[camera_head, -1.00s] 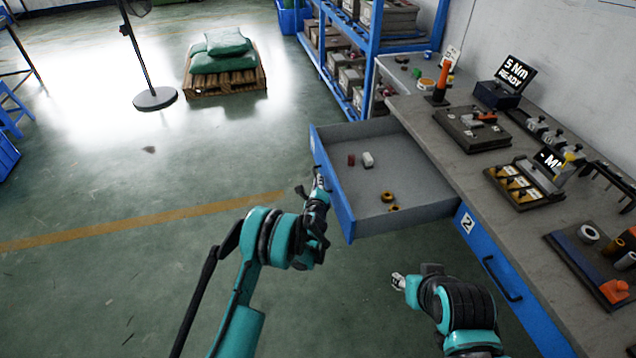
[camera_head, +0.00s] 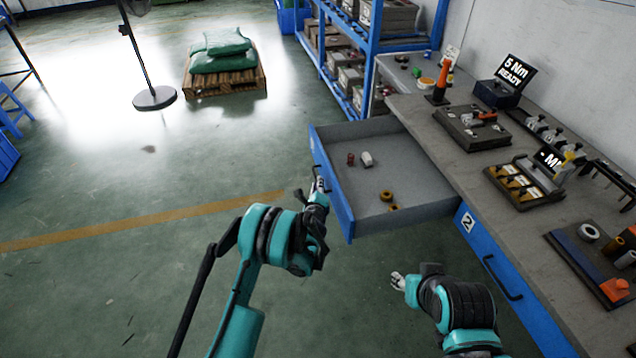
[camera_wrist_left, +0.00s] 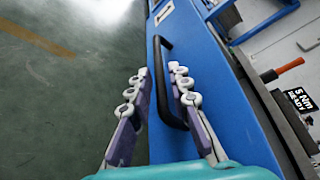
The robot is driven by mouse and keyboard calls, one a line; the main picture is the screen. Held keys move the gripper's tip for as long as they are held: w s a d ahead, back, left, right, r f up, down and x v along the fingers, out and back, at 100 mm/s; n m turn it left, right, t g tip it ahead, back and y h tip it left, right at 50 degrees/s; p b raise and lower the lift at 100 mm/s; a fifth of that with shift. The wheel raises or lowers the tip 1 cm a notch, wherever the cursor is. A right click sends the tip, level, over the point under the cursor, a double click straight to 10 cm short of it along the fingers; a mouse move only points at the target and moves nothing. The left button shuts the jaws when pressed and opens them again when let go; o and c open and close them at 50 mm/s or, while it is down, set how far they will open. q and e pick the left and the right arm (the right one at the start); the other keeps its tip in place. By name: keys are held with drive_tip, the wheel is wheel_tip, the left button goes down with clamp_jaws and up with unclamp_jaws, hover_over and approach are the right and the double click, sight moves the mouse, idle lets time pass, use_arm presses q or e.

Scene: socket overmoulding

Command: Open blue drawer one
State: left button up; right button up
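The blue-fronted drawer (camera_head: 344,218) stands pulled out from the workbench, with its grey inside showing. Its front also fills the middle of the left wrist view (camera_wrist_left: 205,75). The black handle (camera_wrist_left: 161,75) on that front lies between the fingers of my left gripper (camera_wrist_left: 161,88). The fingers are spread, one on each side of the handle, with a gap visible at least on the left side. In the head view my left gripper (camera_head: 310,194) is at the drawer front. My right gripper (camera_head: 398,282) is low in front of the bench, away from any handle; its fingers are too small to judge.
Several small red, white and brass-coloured parts lie in the drawer. A closed blue drawer marked 2 (camera_head: 483,250) is beside it, with a black handle. The bench top (camera_head: 450,165) carries fixtures and a display. Open floor lies left of the drawer.

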use_arm(q)
drive_tip(key=v, duration=0.5)
drive_tip(key=shift+s, duration=0.1)
drive_tip(key=shift+r, duration=0.1)
drive_tip(key=s+a+r+n+g+y, duration=0.1)
drive_tip(key=s+a+r+n, duration=0.15)
drive_tip(key=r, duration=0.35)
drive_tip(key=s+a+r+n+g, duration=0.1)
drive_tip(key=a+r+n, duration=0.3)
drive_tip(key=r, duration=0.2)
drive_tip(key=s+a+r+n+g+y, duration=0.1)
drive_tip(key=s+a+r+n+g, duration=0.1)
drive_tip(key=s+a+r+n, duration=0.5)
drive_tip(key=s+n+g+h, duration=0.2)
drive_tip(key=s+n, duration=0.9)
drive_tip(key=s, duration=2)
drive_tip(key=shift+g, duration=1.2)
